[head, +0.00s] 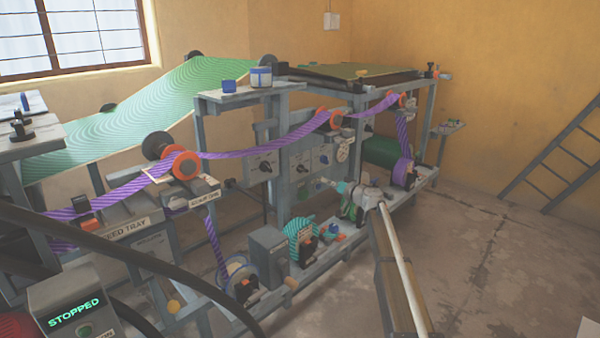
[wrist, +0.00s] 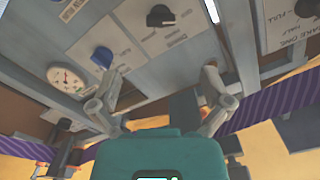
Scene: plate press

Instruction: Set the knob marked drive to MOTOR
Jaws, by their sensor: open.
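A black knob (wrist: 160,15) sits on a pale plate on the grey panel (wrist: 140,70), at the top of the wrist view. The lettering by it appears to read drive, but it is tilted and blurred. I cannot tell which setting the knob points to. In the head view it seems to be the small dark knob (head: 301,168) on the middle panel. My gripper (wrist: 163,78) is open and empty, with its two fingers spread below the knob in the wrist view, apart from it. In the head view my gripper (head: 322,183) is in front of the panel, low and to the right.
A blue knob (wrist: 101,56) and a round gauge (wrist: 67,78) are to the left of the black knob in the wrist view. Another black knob (wrist: 304,8) is at upper right. Purple web (head: 260,150) runs across the press. A display (head: 75,312) reads STOPPED.

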